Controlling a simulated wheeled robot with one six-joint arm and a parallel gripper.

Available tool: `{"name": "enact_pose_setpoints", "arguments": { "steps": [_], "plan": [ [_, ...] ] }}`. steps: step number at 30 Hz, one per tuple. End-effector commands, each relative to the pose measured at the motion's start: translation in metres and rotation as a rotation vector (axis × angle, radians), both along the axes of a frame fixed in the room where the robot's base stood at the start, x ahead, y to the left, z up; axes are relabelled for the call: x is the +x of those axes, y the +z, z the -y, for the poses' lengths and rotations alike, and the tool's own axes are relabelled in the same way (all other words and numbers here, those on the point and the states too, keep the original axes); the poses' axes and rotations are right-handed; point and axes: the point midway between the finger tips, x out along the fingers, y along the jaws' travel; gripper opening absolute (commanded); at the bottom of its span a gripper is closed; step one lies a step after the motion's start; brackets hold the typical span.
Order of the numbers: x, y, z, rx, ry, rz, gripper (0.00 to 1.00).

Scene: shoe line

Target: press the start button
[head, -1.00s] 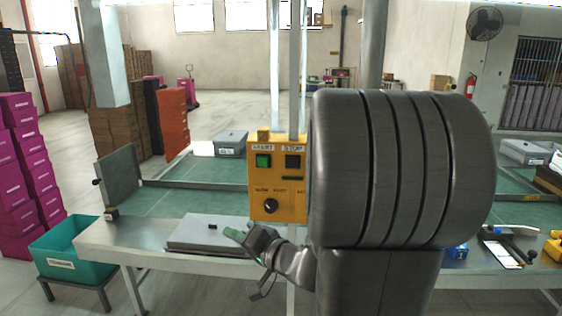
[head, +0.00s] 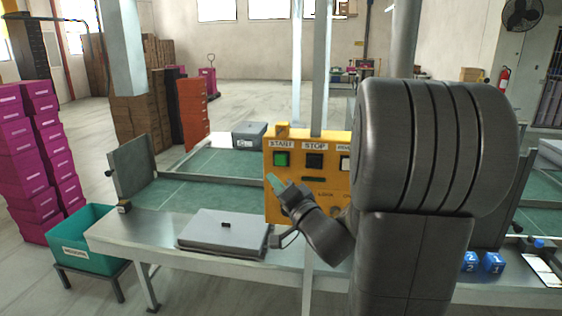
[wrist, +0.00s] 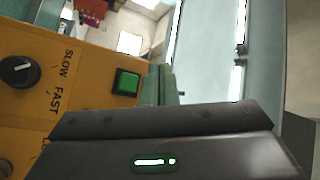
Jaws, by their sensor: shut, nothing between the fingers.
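The yellow control box (head: 290,205) stands behind the metal table. Its green start button (head: 282,159) sits under the START label at upper left, with the black stop button (head: 314,161) to its right. My gripper (head: 272,179) is shut and empty in front of the box, just below and left of the start button in the head view. In the wrist view the green button (wrist: 126,82) lies just left of my fingertips (wrist: 160,75), and I see no clear contact. A speed knob (wrist: 18,70) shows further left. My arm hides the box's lower right.
A grey closed case (head: 225,230) lies on the table below the box. A teal bin (head: 85,240) stands at left, by stacked pink boxes (head: 40,150). Blue numbered blocks (head: 482,262) sit at right. A metal post rises behind the box.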

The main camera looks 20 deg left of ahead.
Motion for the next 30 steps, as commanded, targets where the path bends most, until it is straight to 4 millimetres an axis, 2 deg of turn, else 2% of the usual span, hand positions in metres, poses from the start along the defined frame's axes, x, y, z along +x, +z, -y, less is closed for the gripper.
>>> {"name": "enact_pose_setpoints", "arguments": {
  "steps": [5, 12, 18, 24, 30],
  "plan": [
    [0.015, 0.003, -0.003, 0.000, -0.001, -0.003, 0.00],
    [0.048, 0.004, -0.011, 0.000, -0.001, -0.003, 0.00],
    [0.071, -0.002, -0.017, 0.001, 0.001, 0.001, 0.00],
    [0.082, -0.001, -0.020, 0.000, 0.001, 0.001, 0.00],
    [0.084, 0.000, -0.020, 0.000, 0.000, 0.000, 0.00]
  ]
}}
